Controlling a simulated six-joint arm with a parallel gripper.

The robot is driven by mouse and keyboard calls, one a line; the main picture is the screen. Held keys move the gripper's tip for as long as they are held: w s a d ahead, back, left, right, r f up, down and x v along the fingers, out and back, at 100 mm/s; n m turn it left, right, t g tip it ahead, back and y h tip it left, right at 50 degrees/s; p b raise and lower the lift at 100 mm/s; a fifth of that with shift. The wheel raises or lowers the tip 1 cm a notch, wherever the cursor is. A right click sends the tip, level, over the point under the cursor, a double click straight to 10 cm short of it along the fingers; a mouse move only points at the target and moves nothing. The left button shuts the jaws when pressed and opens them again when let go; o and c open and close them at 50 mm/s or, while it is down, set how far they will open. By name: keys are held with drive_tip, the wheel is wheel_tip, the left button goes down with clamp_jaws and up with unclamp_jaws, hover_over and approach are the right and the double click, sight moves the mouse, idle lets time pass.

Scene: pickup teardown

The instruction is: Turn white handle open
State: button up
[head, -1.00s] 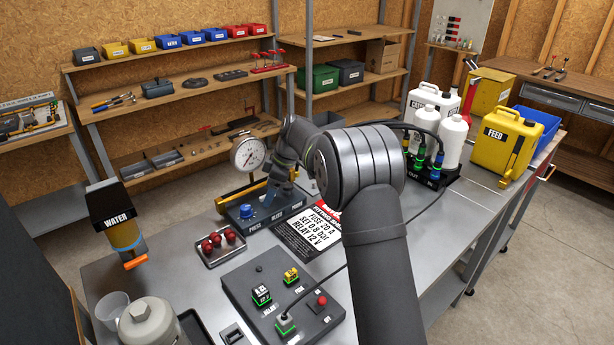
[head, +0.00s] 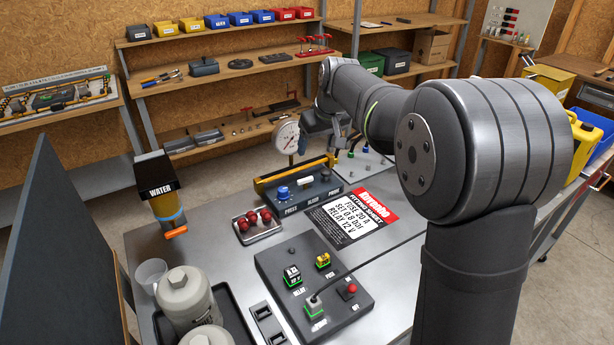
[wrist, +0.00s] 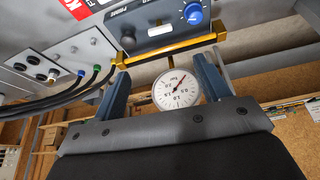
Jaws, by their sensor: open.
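The white handle (head: 304,182) is a small pale piece in the middle of the dark panel box (head: 322,192), between a blue knob (head: 283,192) and the box's right end. In the wrist view the box appears upside down at the top, with the blue knob (wrist: 193,13) and a small pale handle (wrist: 158,23) on its face. My gripper (head: 318,148) is above and behind the box, near the round gauge (head: 286,137). In the wrist view my gripper (wrist: 162,72) has its two blue fingers wide apart, with nothing gripped. The gauge dial shows between them.
A yellow bar (wrist: 175,48) runs along the box's back edge. A tray of red balls (head: 258,226), a relay panel (head: 310,290) and a WATER bottle (head: 163,200) are nearby. Black hoses (wrist: 70,98) lie beside the box. A red-and-black sign (head: 352,216) lies in front.

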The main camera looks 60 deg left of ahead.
sight(306, 179)
drive_tip(key=x, duration=1.5)
drive_tip(key=shift+f, duration=0.25)
